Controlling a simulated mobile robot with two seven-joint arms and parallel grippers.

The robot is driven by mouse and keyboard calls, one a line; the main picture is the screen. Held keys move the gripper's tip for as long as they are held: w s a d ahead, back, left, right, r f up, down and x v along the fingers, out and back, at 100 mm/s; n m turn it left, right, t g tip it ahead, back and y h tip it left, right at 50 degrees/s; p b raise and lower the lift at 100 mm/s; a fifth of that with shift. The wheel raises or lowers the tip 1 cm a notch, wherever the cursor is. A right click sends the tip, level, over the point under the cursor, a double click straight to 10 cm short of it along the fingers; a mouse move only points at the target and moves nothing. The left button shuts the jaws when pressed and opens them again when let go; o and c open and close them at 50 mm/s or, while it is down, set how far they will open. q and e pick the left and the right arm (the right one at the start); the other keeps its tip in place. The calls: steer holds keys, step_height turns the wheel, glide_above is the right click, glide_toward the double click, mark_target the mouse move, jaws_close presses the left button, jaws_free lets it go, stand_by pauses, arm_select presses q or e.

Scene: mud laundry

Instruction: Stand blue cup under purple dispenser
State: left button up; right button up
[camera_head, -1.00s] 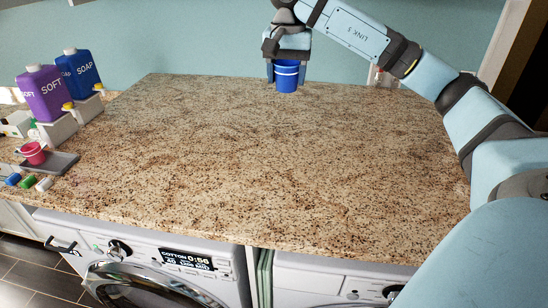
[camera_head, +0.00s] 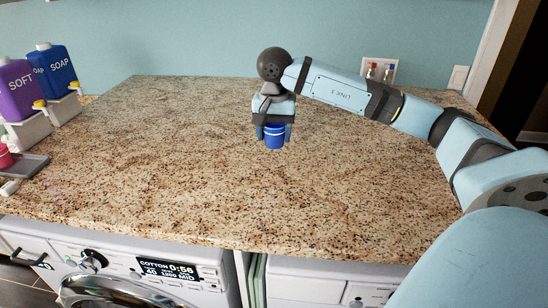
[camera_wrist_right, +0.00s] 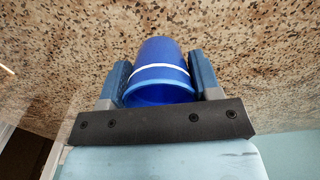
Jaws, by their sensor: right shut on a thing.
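The blue cup (camera_head: 274,137) has a white band and is between the fingers of my right gripper (camera_head: 274,131), which is shut on it over the middle of the counter. In the right wrist view the cup (camera_wrist_right: 160,75) sits between the two fingers (camera_wrist_right: 162,82), its rim toward the gripper's palm. I cannot tell how far it is above the counter. The purple dispenser (camera_head: 18,92), marked SOFT, stands on a white base with a yellow spout at the left end of the counter. My left gripper is not in view.
A blue SOAP dispenser (camera_head: 54,72) stands behind the purple one. A red cup (camera_head: 5,157) is on a grey tray (camera_head: 28,166) in front of the purple dispenser, cut by the picture edge.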

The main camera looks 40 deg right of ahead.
mark_target(274, 170)
step_height(274, 170, down, 8)
steer(key=shift+f+p, duration=0.1)
steer(key=shift+p, duration=0.35)
steer(key=shift+f+b, duration=0.15)
steer(key=shift+b, duration=0.15)
steer(key=o, duration=0.9)
steer(key=shift+r, duration=0.2)
